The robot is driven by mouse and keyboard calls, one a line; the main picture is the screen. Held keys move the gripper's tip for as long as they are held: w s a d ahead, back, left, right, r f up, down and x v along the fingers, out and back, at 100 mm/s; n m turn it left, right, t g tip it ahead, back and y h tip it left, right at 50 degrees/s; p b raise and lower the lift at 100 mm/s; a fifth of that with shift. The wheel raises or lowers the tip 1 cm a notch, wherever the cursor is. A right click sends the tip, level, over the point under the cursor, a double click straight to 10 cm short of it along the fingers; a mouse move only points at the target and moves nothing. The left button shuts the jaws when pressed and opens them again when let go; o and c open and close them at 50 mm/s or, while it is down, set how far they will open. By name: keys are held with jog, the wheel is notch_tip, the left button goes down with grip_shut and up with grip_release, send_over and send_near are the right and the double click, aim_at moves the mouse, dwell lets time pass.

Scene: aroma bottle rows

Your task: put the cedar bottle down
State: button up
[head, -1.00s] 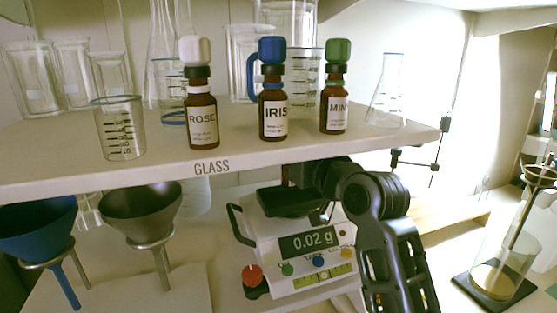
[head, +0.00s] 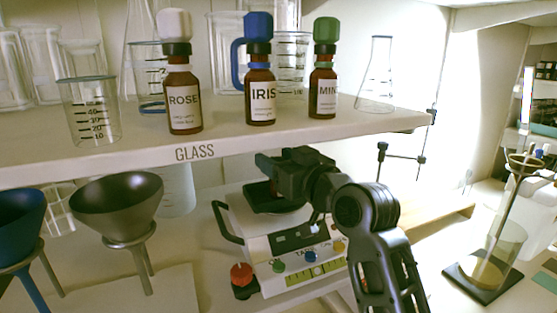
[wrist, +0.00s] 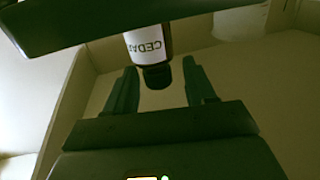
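The cedar bottle (wrist: 150,43) shows in the wrist view, upside down in the picture, with part of its CEDAR label readable and its dark cap (wrist: 158,76) toward me. My gripper (wrist: 161,84) has its two fingers apart, one on each side of the cap, with visible gaps. A dark bar hides the far end of the bottle; I cannot tell what the bottle rests on. In the head view my gripper (head: 277,180) is under the shelf, over the dark pan area of the white balance (head: 290,252). The cedar bottle cannot be made out there.
The GLASS shelf (head: 240,146) runs above my gripper. It carries the rose bottle (head: 183,100), iris bottle (head: 260,95), mint bottle (head: 323,85) and glassware. Funnels (head: 117,205) stand at left. A glass cylinder (head: 497,262) on a dark base stands at right.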

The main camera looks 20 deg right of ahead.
jog(key=shift+r, duration=0.1)
jog(key=shift+s, duration=0.1)
jog(key=s+d+b, duration=0.1)
jog(key=s+d, duration=0.1)
jog(key=s, duration=0.9)
jog(key=shift+s+b, duration=0.3)
jog(key=shift+b, duration=0.1)
jog(key=shift+d, duration=0.1)
